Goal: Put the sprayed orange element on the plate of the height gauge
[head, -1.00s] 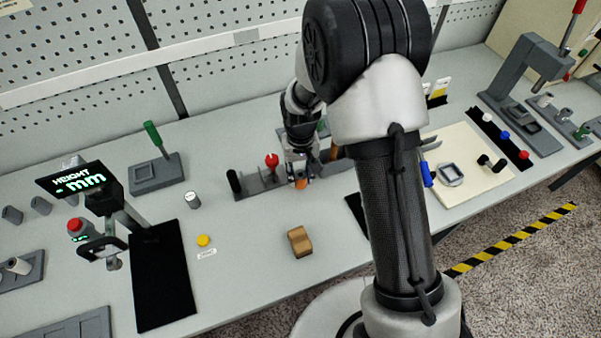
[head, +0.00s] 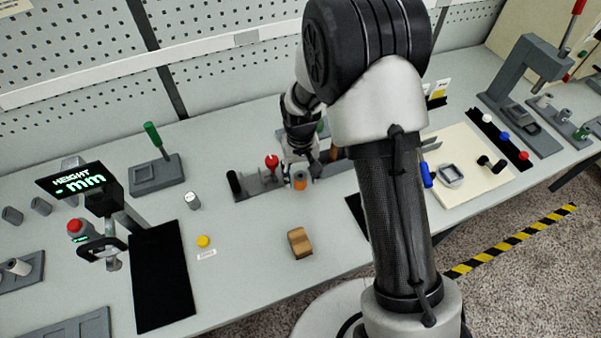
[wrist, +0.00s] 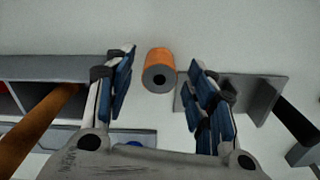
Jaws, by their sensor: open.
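My gripper (wrist: 160,78) is open and empty, with blue-padded fingers on both sides. In the head view my gripper (head: 300,170) is partly hidden by my arm. The height gauge (head: 112,215) stands at the left with a lit "HEIGHT - mm" display (head: 78,181); its plate is hard to make out.
A grey rack (head: 258,187) with a red-topped tool (head: 271,162) stands close behind the element. A brown block (head: 299,242), a yellow button (head: 203,241) and a small white-topped cylinder (head: 192,200) stand on the table. A black mat (head: 163,280) lies beside the gauge.

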